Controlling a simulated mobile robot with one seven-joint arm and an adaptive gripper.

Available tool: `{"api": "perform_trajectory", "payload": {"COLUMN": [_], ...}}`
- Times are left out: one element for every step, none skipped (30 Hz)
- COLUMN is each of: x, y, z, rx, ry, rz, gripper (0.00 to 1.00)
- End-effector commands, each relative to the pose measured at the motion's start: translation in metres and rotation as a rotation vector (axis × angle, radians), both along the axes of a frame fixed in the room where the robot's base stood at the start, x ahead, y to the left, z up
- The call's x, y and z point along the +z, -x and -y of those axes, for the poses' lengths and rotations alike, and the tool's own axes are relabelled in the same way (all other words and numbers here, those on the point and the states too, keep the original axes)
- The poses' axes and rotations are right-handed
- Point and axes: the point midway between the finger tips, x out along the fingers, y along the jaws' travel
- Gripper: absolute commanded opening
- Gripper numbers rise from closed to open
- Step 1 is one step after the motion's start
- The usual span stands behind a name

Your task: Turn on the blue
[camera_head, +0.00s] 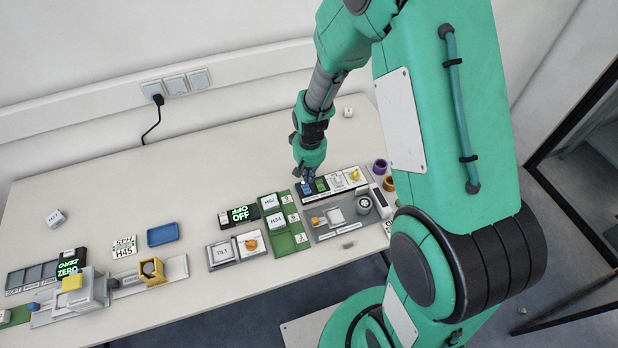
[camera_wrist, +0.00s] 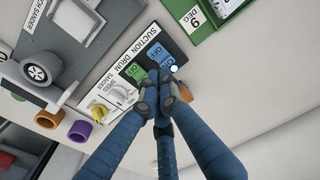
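The blue switch also shows in the head view (camera_head: 306,188), at the panel's left end. My gripper (camera_wrist: 163,90) has its blue-grey fingers brought together, with nothing visible between them. The fingertips are right at the lower edge of the blue switch and cover part of it. I cannot tell whether they touch it. In the head view my gripper (camera_head: 306,177) points down just above that switch.
The panel also has a white speed dial (camera_wrist: 118,95) and a yellow knob (camera_wrist: 98,112). A grey sander plate (camera_head: 345,217), purple ring (camera_head: 380,166) and orange ring (camera_head: 389,184) lie close by. A green tray (camera_head: 290,242) with white boxes stands left. The table behind is mostly clear.

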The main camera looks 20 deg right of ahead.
Motion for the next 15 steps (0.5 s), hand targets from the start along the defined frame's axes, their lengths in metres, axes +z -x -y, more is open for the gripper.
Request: {"api": "perform_trajectory", "payload": {"x": [0.011,0.017,0.024,0.03,0.035,0.042,0.048,0.053,0.06,0.065,0.069,0.075,0.079,0.083,0.088], "y": [-0.001,-0.003,-0.004,-0.005,-0.005,-0.006,-0.007,-0.008,-0.009,-0.009,-0.01,-0.011,-0.011,-0.011,-0.012], "z": [0.0,0.0,0.0,0.0,0.0,0.0,0.0,0.0,0.0,0.0,0.0,0.0,0.0,0.0,0.0], "rx": [0.0,0.0,0.0,0.0,0.0,0.0,0.0,0.0,0.0,0.0,0.0,0.0,0.0,0.0,0.0], "ry": [0.0,0.0,0.0,0.0,0.0,0.0,0.0,0.0,0.0,0.0,0.0,0.0,0.0,0.0,0.0], "rz": [0.001,0.004,0.005,0.004,0.004,0.004,0.004,0.004,0.004,0.003,0.002,0.003,0.003,0.002,0.003], "gripper": [0.0,0.0,0.0,0.0,0.0,0.0,0.0,0.0,0.0,0.0,0.0,0.0,0.0,0.0,0.0]}}
